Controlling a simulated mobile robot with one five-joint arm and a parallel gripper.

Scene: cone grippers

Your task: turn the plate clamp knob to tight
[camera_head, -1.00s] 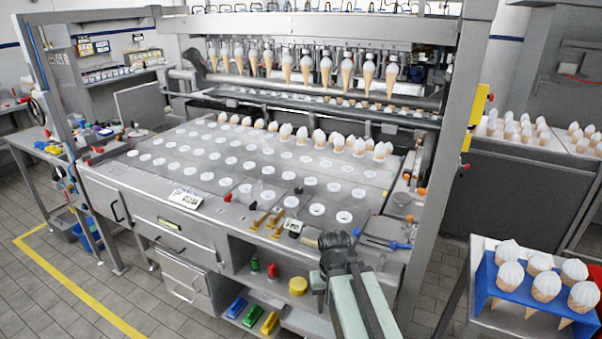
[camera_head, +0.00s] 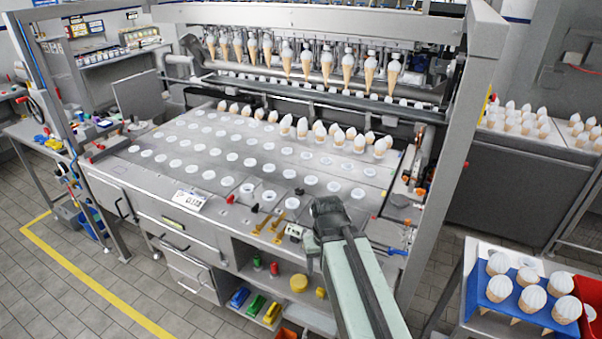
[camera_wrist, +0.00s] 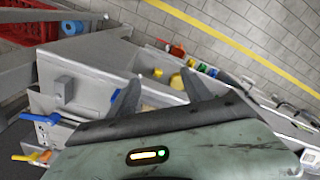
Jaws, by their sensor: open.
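My gripper (camera_head: 326,208) is at the front right edge of the machine's plate table (camera_head: 215,163), seen from behind in the head view. In the wrist view my gripper (camera_wrist: 160,92) has its two dark fingers spread apart with nothing between them. I cannot tell which fitting is the plate clamp knob. Candidates in the head view are a small black knob (camera_head: 299,191) on the plate and a red knob (camera_head: 230,199) on the front ledge. My gripper hides part of the ledge. Its setting cannot be read.
Yellow-brass tools (camera_head: 270,224) lie on the ledge left of my gripper. A blue-handled lever (camera_head: 397,251) is to its right. An open shelf (camera_head: 270,275) below holds coloured items. A blue cone tray (camera_head: 512,300) stands at the right. Tiled floor is clear at front left.

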